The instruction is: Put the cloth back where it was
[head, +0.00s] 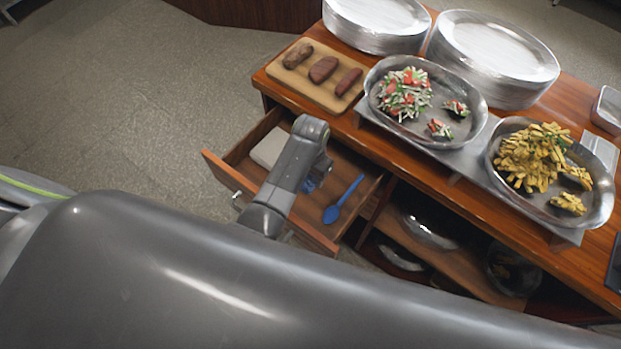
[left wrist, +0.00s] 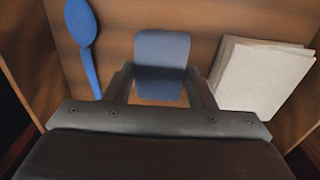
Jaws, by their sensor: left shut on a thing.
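A flat blue piece that looks like the cloth (left wrist: 161,52) sits between the two fingers of my left gripper (left wrist: 160,78) in the left wrist view. The gripper is shut on it. In the head view a bit of the blue cloth (head: 309,185) shows beside my left gripper (head: 318,172), over the open wooden drawer (head: 232,178). My arm hides most of both there. I cannot tell whether the cloth touches the drawer floor. My right gripper is in neither view.
In the drawer, a blue spoon-like utensil (head: 343,200) lies on one side and a pale folded stack (head: 269,148) on the other. On the counter above are a board (head: 330,96) with meat, a salad tray (head: 461,88), a fries tray (head: 598,214) and stacked plates (head: 492,50).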

